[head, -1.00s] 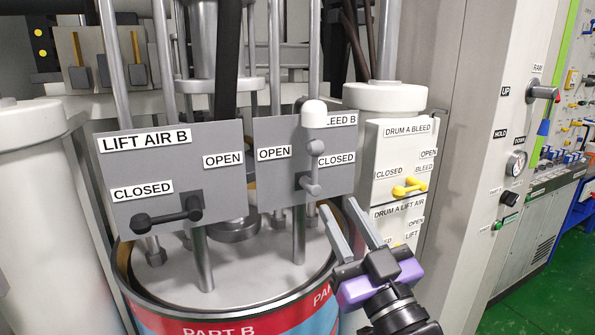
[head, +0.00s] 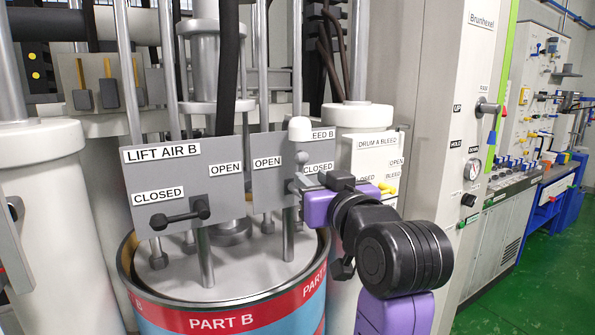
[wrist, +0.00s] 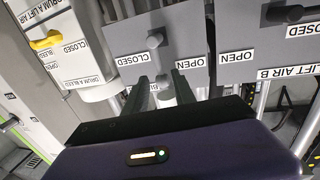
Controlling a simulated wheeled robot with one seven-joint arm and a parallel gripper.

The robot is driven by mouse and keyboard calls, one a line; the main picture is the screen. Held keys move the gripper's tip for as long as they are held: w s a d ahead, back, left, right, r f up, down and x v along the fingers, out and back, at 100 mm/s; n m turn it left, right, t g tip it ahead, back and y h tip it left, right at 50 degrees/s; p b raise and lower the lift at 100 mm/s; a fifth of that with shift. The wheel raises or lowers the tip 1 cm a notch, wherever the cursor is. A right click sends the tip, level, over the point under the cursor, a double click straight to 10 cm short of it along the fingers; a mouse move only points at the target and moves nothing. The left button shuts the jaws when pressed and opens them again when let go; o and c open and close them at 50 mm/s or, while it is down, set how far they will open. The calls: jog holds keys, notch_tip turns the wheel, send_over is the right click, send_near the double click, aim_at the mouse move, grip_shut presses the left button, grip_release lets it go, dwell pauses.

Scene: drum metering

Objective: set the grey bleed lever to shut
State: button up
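The grey bleed lever shows on the grey BLEED B panel (head: 268,185), with a pale knob (head: 300,129) at its top. It stands roughly upright, between the OPEN label on the left and the CLOSED label on the right. My gripper (head: 296,185) reaches to the panel's front and hides the lever's lower part in the head view. The wrist view is upside down; there the lever's pivot (wrist: 155,40) is clear, and the fingers of my gripper (wrist: 161,77) are spread either side of a grey lever part (wrist: 165,83). I see gaps beside it; contact is unclear.
The LIFT AIR B panel (head: 150,165) with a dark lever (head: 180,215) is close on the left. The DRUM A BLEED box (head: 375,155) with a yellow lever (head: 388,188) is close on the right. A PART B drum (head: 220,321) stands below.

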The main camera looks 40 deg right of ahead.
aim_at(302, 169)
jog(key=x, duration=0.7)
jog(key=shift+w+d, duration=0.1)
jog(key=shift+w, duration=0.1)
grip_shut()
jog(key=shift+r, duration=0.1)
